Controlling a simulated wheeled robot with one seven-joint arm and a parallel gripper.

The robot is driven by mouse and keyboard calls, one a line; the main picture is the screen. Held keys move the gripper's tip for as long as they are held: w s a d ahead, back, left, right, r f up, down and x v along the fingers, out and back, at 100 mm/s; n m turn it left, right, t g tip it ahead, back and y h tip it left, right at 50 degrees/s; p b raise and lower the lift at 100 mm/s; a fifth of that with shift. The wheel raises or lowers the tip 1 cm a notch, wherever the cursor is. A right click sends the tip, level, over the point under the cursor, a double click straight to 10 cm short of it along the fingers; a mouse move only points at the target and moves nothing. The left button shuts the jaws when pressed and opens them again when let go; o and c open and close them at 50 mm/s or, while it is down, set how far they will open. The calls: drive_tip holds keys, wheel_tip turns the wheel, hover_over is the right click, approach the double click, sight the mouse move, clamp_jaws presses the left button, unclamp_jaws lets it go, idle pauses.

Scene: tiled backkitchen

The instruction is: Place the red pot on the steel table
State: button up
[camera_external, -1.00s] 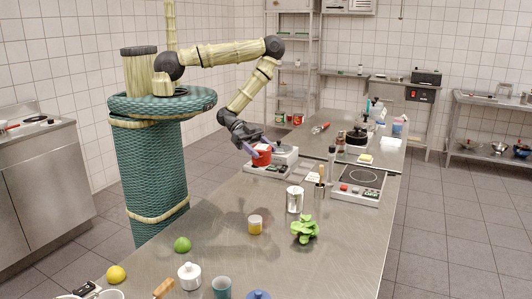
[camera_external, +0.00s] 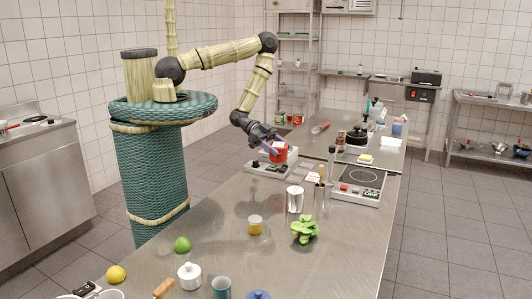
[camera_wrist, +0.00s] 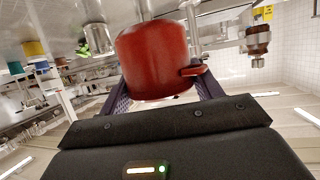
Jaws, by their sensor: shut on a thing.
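The red pot (camera_external: 282,154) is held by my gripper (camera_external: 272,148) over the rear-left hot plate unit in the external view. Whether its base touches that unit is hard to tell. In the wrist view the red pot (camera_wrist: 152,62) fills the middle, between the two purple fingers of my gripper (camera_wrist: 163,92), which is shut on it. The steel table (camera_external: 335,240) is the long worktop in front of my base, with bare metal around the items on it.
The hot plate unit (camera_external: 262,167) is below the pot. A second hot plate (camera_external: 362,177) stands to the right. Bare tabletop lies left of the jar and at front right.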

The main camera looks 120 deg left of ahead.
drive_tip(key=a+n+y+b, duration=0.1)
drive_tip(key=a, duration=0.4)
drive_tip(key=a+n+y+b, duration=0.1)
drive_tip(key=a, duration=0.4)
drive_tip(key=a+r+n+y+b, duration=0.1)
drive_tip(key=a+y, duration=0.1)
drive_tip(key=a, duration=0.3)
drive_tip(key=shift+w+a, duration=0.1)
drive_tip(key=s+a+n+g+y+b, duration=0.2)
drive_tip(key=a+n+y, duration=0.1)
drive_tip(key=a, duration=0.3)
drive_tip(key=s+a+r+n+g+y+b, duration=0.1)
drive_tip(key=s+a+n+g+y+b, duration=0.1)
drive_tip(key=a, duration=0.5)
drive_tip(key=s+a+n+g+y+b, duration=0.3)
drive_tip(key=a+n+y, duration=0.2)
drive_tip(key=a+n, duration=0.1)
drive_tip(key=shift+a+r+n+y, duration=0.2)
drive_tip(key=shift+a+n+y, duration=0.1)
drive_tip(key=shift+a, duration=0.3)
drive_tip(key=shift+s, duration=0.1)
drive_tip(key=shift+f+p, duration=0.55)
drive_tip(key=shift+f, duration=2.4)
drive_tip(key=shift+f+p, duration=0.6)
drive_tip(key=shift+f, duration=1.45)
drive_tip(key=shift+f, duration=0.1)
